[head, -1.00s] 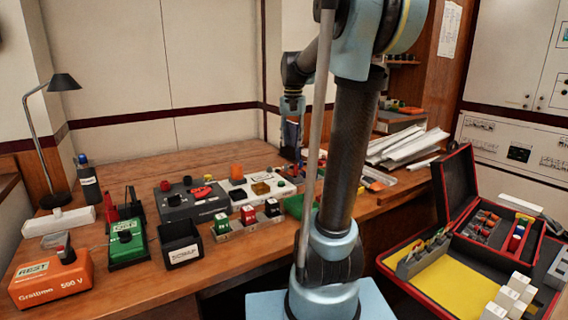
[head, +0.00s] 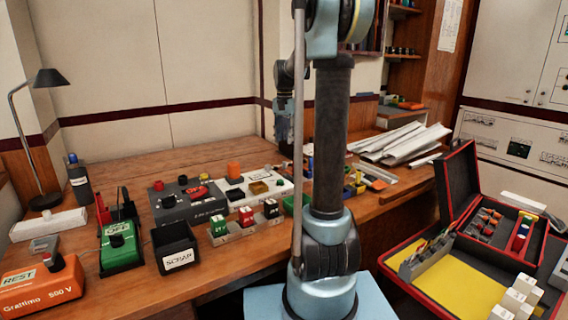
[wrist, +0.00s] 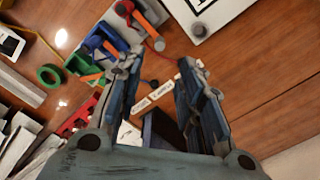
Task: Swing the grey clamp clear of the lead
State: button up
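My gripper (head: 283,134) hangs over the back of the wooden bench in the head view, partly behind my own arm. In the wrist view my gripper (wrist: 160,68) has its two fingers well apart with nothing held between them. Blue blocks (wrist: 92,50) with orange bars and dark round parts lie up and left of the fingers. A thin dark lead (wrist: 150,82) runs between the fingertips, near white label strips (wrist: 155,97). The left finger overlaps part of the blocks. I cannot tell which part is the grey clamp.
A green ring (wrist: 49,75) and a red part (wrist: 77,117) lie left in the wrist view; a white panel (wrist: 222,10) is at its top. The head view shows a black scrap bin (head: 175,247), an orange tester (head: 42,287) and an open case (head: 458,190). Bare wood lies right of my fingers.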

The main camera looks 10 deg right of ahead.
notch_tip(320, 180, down, 11)
jog(key=shift+f, duration=0.1)
dwell(0.4)
grip_shut()
